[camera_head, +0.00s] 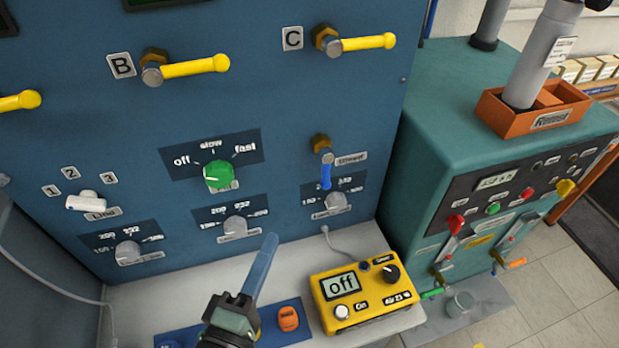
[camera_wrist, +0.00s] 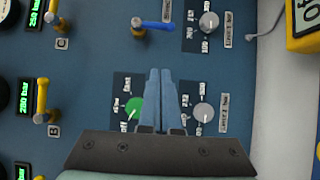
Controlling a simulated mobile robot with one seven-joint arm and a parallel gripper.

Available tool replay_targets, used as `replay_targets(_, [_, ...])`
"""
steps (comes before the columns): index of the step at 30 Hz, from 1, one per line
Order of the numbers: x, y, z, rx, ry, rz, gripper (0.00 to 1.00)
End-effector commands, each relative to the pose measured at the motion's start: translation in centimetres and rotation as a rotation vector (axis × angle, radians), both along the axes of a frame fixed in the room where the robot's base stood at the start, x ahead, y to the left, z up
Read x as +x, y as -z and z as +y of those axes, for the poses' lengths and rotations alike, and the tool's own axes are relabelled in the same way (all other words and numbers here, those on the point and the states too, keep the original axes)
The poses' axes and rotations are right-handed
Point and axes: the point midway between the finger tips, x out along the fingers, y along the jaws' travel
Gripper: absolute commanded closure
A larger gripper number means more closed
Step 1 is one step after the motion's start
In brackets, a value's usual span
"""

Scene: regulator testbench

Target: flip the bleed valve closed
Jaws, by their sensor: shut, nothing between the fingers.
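The bleed valve appears to be the one with the blue handle (camera_head: 326,172), on the blue panel below valve C; its label is too blurred to read surely. The handle hangs straight down from its brass fitting. In the wrist view, turned about a quarter turn, the blue handle (camera_wrist: 157,26) lies across the top, beyond my fingertips. My gripper (camera_head: 270,240) is shut and empty, its blue fingers together (camera_wrist: 160,73). It is in front of the panel, lower and to the left of the valve in the head view, apart from it.
A green knob (camera_head: 218,175) and grey knobs (camera_head: 235,226) stick out of the panel. Yellow handles B (camera_head: 195,67) and C (camera_head: 365,43) lie horizontal above. A yellow meter (camera_head: 358,293) reading "off" and an orange object (camera_head: 288,319) sit on the ledge below.

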Motion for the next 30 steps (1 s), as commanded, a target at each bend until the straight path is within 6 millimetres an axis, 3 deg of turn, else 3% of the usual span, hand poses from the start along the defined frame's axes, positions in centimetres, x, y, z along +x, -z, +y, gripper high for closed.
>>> replay_targets(11, [0.7, -0.1, -0.1, 0.000, 0.001, -0.002, 1.00])
replay_targets(14, [1.9, -0.2, -0.5, 0.001, 0.001, -0.002, 1.00])
replay_targets(25, [9.4, -0.3, -2.7, 0.003, 0.003, -0.003, 1.00])
replay_targets(30, [10.8, -0.2, -4.8, 0.002, 0.003, 0.000, 1.00])
